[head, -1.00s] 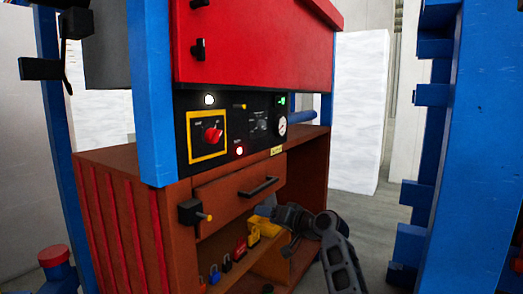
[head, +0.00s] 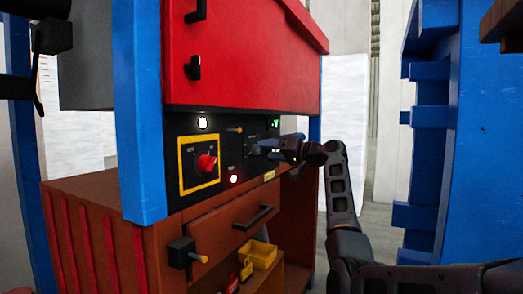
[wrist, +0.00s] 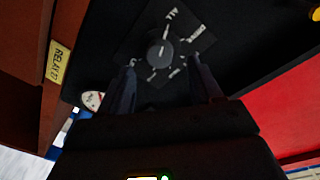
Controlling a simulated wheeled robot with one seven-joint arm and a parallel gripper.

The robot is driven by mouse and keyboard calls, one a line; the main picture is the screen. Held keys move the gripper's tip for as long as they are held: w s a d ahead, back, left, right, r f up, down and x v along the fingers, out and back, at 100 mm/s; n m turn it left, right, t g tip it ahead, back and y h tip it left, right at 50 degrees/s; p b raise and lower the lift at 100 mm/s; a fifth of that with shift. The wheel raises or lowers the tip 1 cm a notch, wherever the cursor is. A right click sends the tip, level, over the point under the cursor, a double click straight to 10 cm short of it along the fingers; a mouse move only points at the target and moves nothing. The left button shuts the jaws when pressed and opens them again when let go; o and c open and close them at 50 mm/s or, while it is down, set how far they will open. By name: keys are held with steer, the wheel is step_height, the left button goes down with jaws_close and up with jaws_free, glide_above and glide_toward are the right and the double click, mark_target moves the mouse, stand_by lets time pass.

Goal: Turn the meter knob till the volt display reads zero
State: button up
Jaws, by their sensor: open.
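The meter knob (wrist: 160,53) is a dark round knob with a pale mark, on a dark square plate with white lettering. In the wrist view it lies just beyond and between the fingertips of my gripper (wrist: 162,63); I cannot tell whether they touch it. My gripper (head: 268,147) is open, with nothing held. In the head view it is at the right part of the black panel (head: 222,135) and partly covers the knob's plate (head: 251,142). I cannot make out a volt reading in either view.
A red rotary switch (head: 206,163) on a yellow-framed plate sits left of the knob. A white lamp (head: 202,123), a red lamp (head: 234,178) and a green light (head: 275,124) are lit. A drawer handle (head: 254,217) juts out below.

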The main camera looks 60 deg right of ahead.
mark_target(258, 149)
steer(key=shift+w, duration=1.95)
steer(key=shift+c, duration=0.3)
steer(key=c, duration=1)
steer(key=shift+p, duration=0.5)
